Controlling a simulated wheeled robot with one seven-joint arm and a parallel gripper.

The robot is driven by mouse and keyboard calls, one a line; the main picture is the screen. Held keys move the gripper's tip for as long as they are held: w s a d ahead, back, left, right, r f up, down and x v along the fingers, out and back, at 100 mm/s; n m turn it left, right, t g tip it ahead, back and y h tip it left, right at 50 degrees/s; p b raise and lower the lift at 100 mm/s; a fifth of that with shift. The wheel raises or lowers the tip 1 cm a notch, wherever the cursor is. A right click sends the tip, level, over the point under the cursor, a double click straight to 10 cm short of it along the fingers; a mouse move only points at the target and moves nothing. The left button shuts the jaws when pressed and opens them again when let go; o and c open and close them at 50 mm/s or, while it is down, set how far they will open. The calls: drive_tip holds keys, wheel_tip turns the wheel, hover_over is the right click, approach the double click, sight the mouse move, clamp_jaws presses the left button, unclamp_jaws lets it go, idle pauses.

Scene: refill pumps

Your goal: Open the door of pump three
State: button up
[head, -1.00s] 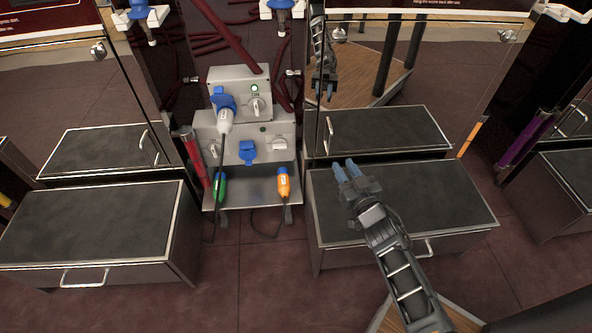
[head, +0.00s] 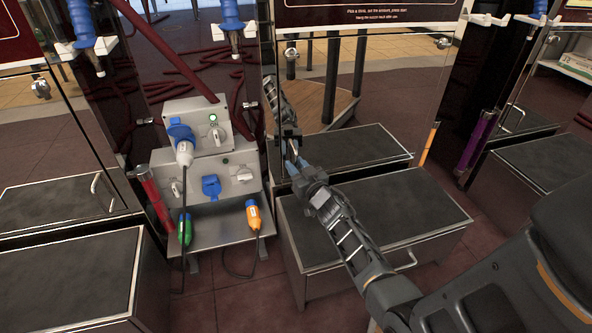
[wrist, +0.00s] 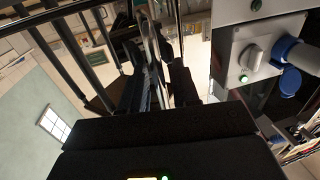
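A pump with a mirror-like door (head: 395,105) stands right of the grey socket box; no pump number is readable. In the head view my gripper (head: 291,163) is at the lower left of this door, by its left edge, and largely covers the handle there. In the wrist view my gripper (wrist: 162,80) has its two dark fingers apart, with a thin shiny upright bar (wrist: 157,45), which looks like the handle, between them. I cannot tell whether the fingers touch it. The door looks closed.
The grey socket box (head: 240,172) with blue plugs and hanging cables stands close left of my gripper. A dark-topped low cabinet (head: 400,215) juts out below the door. Another pump's low cabinet (head: 70,275) is at left. Open floor shows between the cabinets.

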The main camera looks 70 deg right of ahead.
drive_tip(key=shift+c, duration=0.4)
clamp_jaws()
